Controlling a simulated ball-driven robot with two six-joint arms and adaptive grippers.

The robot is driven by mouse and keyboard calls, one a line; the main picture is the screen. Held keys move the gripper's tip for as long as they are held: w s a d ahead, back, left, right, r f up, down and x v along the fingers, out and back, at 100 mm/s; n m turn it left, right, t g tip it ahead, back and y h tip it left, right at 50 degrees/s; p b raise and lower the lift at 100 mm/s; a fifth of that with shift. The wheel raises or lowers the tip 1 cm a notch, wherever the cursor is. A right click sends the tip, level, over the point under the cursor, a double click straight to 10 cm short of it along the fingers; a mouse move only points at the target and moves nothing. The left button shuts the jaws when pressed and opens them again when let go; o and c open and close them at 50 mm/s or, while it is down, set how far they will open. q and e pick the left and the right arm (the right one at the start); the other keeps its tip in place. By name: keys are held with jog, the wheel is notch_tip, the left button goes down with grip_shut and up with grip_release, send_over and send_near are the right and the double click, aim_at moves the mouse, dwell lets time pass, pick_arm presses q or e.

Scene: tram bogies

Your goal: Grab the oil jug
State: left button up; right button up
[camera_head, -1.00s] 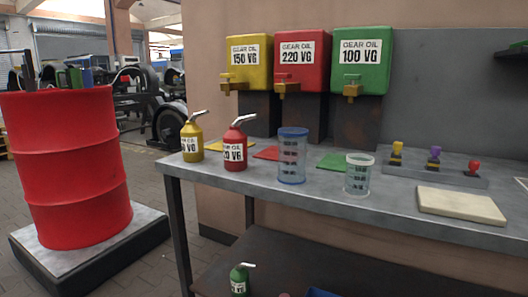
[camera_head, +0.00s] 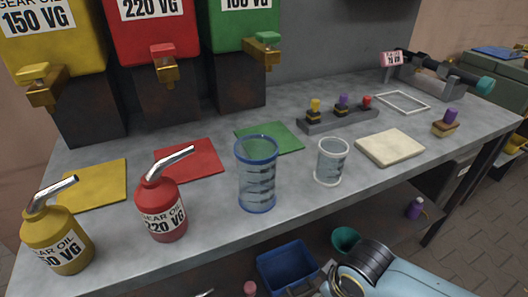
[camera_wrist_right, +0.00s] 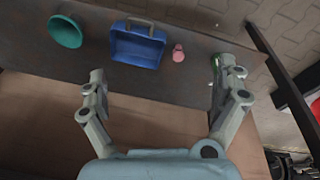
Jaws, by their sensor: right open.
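Two clear graduated jugs stand upright on the bench, a larger blue-rimmed jug (camera_head: 257,180) and a smaller white-rimmed jug (camera_head: 330,162). Spouted oil cans stand to their left, a red can (camera_head: 162,210) and a yellow can (camera_head: 58,240). My right gripper (camera_wrist_right: 162,85) is open and empty, low in front of the bench and over the lower shelf. A small green can (camera_wrist_right: 215,68) on that shelf is partly hidden behind its right finger in the wrist view. My left gripper is not in view.
The lower shelf (camera_wrist_right: 60,85) holds a blue box (camera_wrist_right: 137,50), a teal funnel (camera_wrist_right: 65,32) and a pink item (camera_wrist_right: 178,54). The bench top (camera_head: 215,225) overhangs it. Yellow, red and green oil dispensers (camera_head: 150,40) stand at the back.

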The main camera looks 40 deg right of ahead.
aim_at(249, 165)
jog(key=w+r+n+y+p, duration=0.1)
jog(key=w+r, duration=0.3)
jog(key=r, duration=0.4)
jog(key=w+r+n+y+p, duration=0.1)
jog(key=w+r+p, duration=0.3)
jog(key=r, duration=0.4)
jog(key=w+a+r+n+p, duration=0.1)
jog(key=w+r+n+p, duration=0.1)
jog(key=w+r, duration=0.3)
notch_tip(249, 165, up, 4)
jog(key=shift+f+n+t+y+p, duration=0.1)
jog(key=shift+n+t+y+p, duration=0.25)
jog(key=shift+n, duration=0.35)
jog(key=w+r+n+y+p, duration=0.2)
jog(key=w+r+n, duration=0.3)
jog(key=r, duration=0.5)
jog(key=x, duration=0.5)
jog(key=shift+w, duration=0.15)
jog(key=x, duration=0.3)
jog(key=p+x, duration=0.1)
jog(key=x, duration=0.1)
jog(key=shift+a+f, duration=0.2)
jog(key=shift+f, duration=0.2)
jog(key=c, duration=1.2)
